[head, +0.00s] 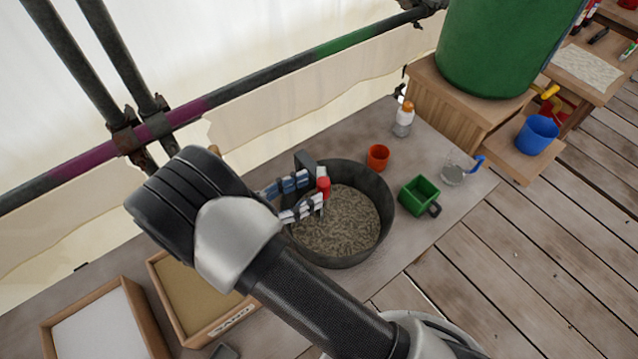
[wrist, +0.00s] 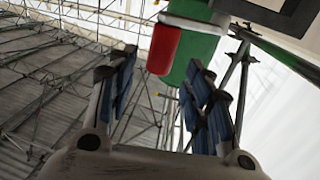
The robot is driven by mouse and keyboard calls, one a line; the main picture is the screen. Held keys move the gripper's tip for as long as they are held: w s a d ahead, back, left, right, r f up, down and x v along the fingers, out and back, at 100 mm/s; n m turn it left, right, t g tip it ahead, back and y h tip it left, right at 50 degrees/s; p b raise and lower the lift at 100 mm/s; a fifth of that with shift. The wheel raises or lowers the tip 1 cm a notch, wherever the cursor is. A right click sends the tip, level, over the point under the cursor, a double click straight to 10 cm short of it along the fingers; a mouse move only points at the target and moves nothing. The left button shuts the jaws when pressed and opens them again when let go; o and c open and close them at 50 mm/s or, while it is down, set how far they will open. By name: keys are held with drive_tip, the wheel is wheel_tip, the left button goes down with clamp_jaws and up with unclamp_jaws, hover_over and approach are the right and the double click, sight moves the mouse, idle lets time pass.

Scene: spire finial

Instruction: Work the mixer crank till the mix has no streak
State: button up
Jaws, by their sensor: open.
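The mixer tub (head: 384,205) is a dark round pan on the bench in the head view. It holds a grey-brown mix (head: 345,225) with a mottled, light-flecked surface. The crank's red knob (head: 323,187) stands upright over the tub's left part; it also shows in the wrist view (wrist: 165,48). My gripper (head: 313,191) is open, its blue-padded fingers pointing right toward the knob. In the wrist view the knob appears just beyond and between the fingertips (wrist: 162,62). I cannot tell whether a finger touches it. The rest of the crank is largely hidden by my gripper.
An orange cup (head: 378,157), a green box (head: 419,195), a clear jug (head: 453,175) and an orange-capped bottle (head: 403,119) stand right of and behind the tub. A sand tray (head: 165,290) lies left. A scaffold rail (head: 300,78) runs behind.

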drive_tip(key=v, duration=0.7)
drive_tip(key=shift+a, duration=0.1)
drive_tip(key=shift+s, duration=0.15)
idle(0.6)
